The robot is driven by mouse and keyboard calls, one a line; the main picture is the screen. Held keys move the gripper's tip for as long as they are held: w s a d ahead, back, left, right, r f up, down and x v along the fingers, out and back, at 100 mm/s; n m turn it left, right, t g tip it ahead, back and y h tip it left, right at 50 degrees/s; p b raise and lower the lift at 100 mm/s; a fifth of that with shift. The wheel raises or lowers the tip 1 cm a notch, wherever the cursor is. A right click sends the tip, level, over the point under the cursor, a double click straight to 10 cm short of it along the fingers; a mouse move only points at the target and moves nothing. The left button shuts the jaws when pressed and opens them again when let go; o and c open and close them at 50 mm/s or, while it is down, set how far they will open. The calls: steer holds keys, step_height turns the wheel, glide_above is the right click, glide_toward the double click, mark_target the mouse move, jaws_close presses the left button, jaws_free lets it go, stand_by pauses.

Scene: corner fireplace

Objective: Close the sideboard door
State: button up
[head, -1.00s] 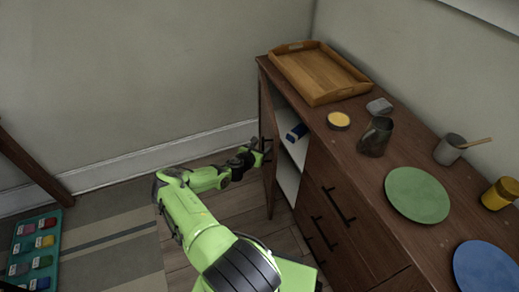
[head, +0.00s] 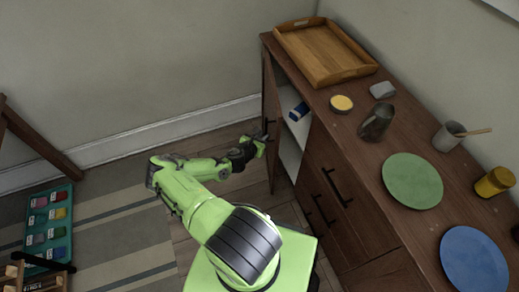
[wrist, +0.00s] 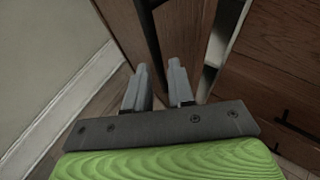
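The sideboard (head: 345,205) is dark brown wood and stands along the right wall. Its door (head: 270,95) at the far end stands open, showing a pale shelf compartment. The door has a dark bar handle (head: 267,126), which also shows at the top of the wrist view (wrist: 148,25). My gripper (head: 258,143) is at the outer face of the door, close to the handle. Whether a finger touches the door cannot be told.
A blue item (head: 299,111) lies in the compartment. On top are a wooden tray (head: 310,25), a yellow-topped tin (head: 341,104), a dark mug (head: 376,122), a green plate (head: 412,181) and a blue plate (head: 474,260). Bare floor and a striped rug (head: 120,235) lie left.

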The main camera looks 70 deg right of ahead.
steer(key=s+a+r+p, duration=0.2)
steer(key=a+r+p, duration=0.2)
steer(key=a, duration=0.6)
steer(key=shift+s+r+p, duration=0.15)
steer(key=shift+r+p, duration=0.1)
steer(key=shift+p, duration=0.85)
steer(key=shift+a, duration=0.15)
steer(key=p+v, duration=0.2)
steer(key=v, duration=1.3)
steer(key=shift+a+r, duration=0.25)
